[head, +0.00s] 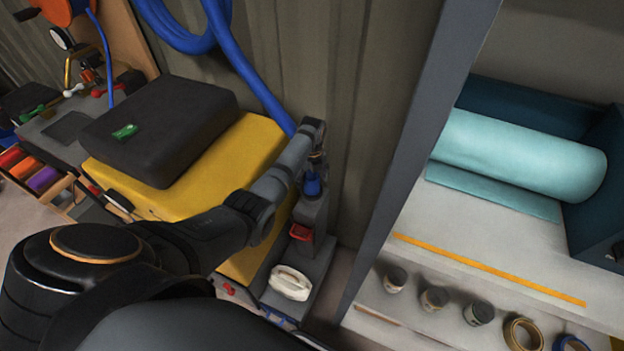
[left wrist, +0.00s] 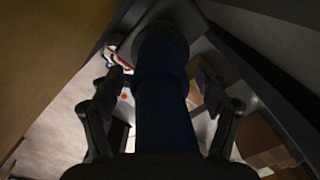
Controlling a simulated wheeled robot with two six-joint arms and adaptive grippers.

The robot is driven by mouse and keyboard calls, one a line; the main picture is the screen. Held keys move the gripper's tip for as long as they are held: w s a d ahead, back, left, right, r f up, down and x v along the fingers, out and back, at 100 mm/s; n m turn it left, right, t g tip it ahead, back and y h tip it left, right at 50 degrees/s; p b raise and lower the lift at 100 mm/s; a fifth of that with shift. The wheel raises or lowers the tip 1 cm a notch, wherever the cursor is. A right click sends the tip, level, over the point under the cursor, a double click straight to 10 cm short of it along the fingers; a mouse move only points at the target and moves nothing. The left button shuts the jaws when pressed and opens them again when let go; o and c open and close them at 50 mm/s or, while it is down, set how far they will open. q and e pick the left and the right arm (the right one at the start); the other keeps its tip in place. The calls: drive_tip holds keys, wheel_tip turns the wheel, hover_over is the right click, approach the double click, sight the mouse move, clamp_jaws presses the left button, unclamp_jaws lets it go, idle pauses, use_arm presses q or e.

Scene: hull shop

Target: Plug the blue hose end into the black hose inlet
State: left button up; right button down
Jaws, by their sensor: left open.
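The blue hose end (head: 312,183) shows just below my left gripper (head: 314,158) in the head view, at the top of a grey stand (head: 311,215). In the left wrist view the dark blue hose (left wrist: 165,95) runs up the middle between the two open fingers of my left gripper (left wrist: 160,112), with gaps on both sides. Its far end meets a dark round part (left wrist: 160,38), which looks like the black hose inlet. I cannot tell how deep it sits. My right gripper is not in view.
A yellow case (head: 235,150) with a black case (head: 160,130) on top stands left of the stand. Blue hose (head: 245,65) hangs on the wall behind. A grey shelf post (head: 415,130) rises to the right. A white item (head: 290,283) lies at the stand's base.

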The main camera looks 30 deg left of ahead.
use_arm(q)
drive_tip(key=shift+r, duration=0.1)
wheel_tip(320, 180, up, 12)
idle(0.4)
idle(0.4)
